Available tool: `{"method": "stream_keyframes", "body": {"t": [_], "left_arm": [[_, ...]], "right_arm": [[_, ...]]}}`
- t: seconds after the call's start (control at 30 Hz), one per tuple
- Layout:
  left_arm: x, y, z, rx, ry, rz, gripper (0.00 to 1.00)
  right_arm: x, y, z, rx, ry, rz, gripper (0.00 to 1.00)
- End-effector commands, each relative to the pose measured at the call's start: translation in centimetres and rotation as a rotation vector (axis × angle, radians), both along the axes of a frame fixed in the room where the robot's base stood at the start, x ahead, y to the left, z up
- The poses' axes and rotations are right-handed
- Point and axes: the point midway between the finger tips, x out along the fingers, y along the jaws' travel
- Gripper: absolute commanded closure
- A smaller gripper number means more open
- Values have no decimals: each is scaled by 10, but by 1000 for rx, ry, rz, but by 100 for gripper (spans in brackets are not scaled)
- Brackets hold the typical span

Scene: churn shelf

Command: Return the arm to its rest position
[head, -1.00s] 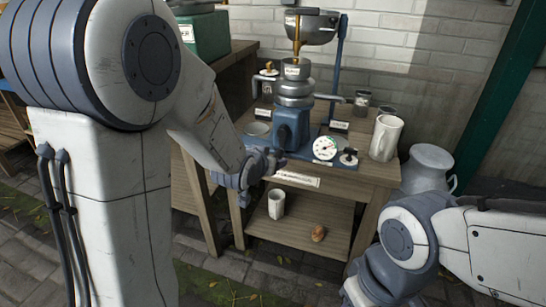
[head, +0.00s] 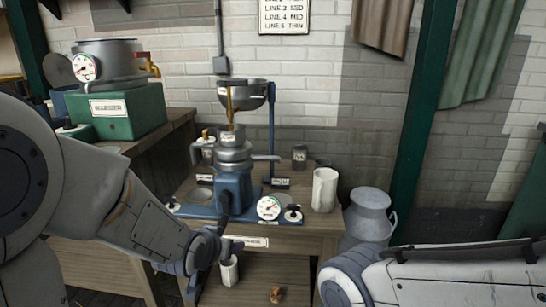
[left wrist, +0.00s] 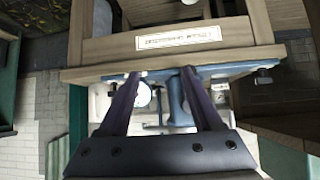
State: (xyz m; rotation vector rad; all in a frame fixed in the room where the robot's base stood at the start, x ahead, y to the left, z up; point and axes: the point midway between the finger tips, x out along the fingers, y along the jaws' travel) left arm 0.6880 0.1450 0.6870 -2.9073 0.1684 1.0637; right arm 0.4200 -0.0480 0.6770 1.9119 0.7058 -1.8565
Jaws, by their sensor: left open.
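My left arm (head: 150,225) comes in from the left in the head view. Its gripper (head: 218,238) is in front of the bench's front edge, below the blue churn machine (head: 235,187). In the left wrist view the two dark fingers (left wrist: 162,85) are spread apart with nothing held between them. The blue machine base (left wrist: 180,100) and a white dial (left wrist: 143,95) show beyond them, upside down. My right arm (head: 440,275) reaches in from the lower right in the head view; its gripper is out of the picture.
The wooden bench (head: 300,240) carries a white pitcher (head: 324,190) and small jars. A white mug (head: 229,272) and a brown object (head: 276,295) are on its lower shelf. A metal milk can (head: 370,215) stands right. A green box (head: 128,112) with a pot is back left.

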Motion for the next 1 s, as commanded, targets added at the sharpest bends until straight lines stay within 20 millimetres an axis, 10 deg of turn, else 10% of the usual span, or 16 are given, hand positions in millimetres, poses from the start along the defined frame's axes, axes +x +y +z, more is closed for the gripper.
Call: {"method": "stream_keyframes", "body": {"t": [0.23,0.6,1.0], "left_arm": [[-118,-84,-16,81,388,-257,34],[-274,-98,-8,248,800,-544,34],[-268,-97,105,239,794,-522,34]], "right_arm": [[0,0,0,0,0,0,54],[0,0,0,0,0,0,54],[0,0,115,0,0,0,54]]}}
